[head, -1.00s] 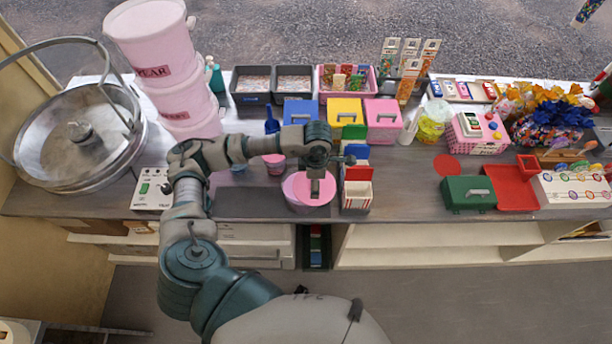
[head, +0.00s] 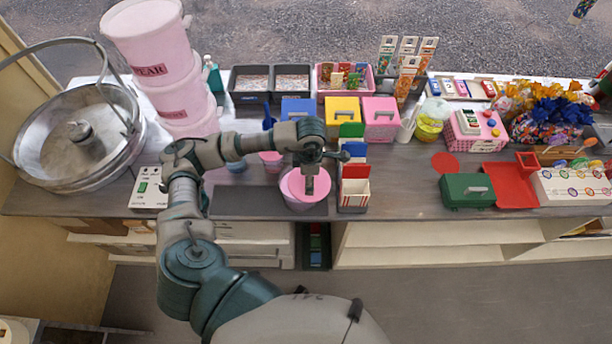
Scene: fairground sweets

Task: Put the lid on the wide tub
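The wide tub (head: 303,206) is pink and stands near the front edge of the counter, left of the striped box. The round pink lid (head: 322,186) lies over its mouth, and a strip of the tub's rim shows at the left. I cannot tell whether the lid rests flush or is just above the rim. My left gripper (head: 310,188) points straight down at the middle of the lid and appears shut on it; the fingertips and grip are small and partly hidden. My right gripper is not in view.
A red-and-white striped box (head: 355,194) stands close to the tub's right. A small pink tub (head: 271,157) and a bluish one (head: 237,166) sit behind, near my forearm. A green box (head: 467,192) is farther right. The counter between striped box and green box is clear.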

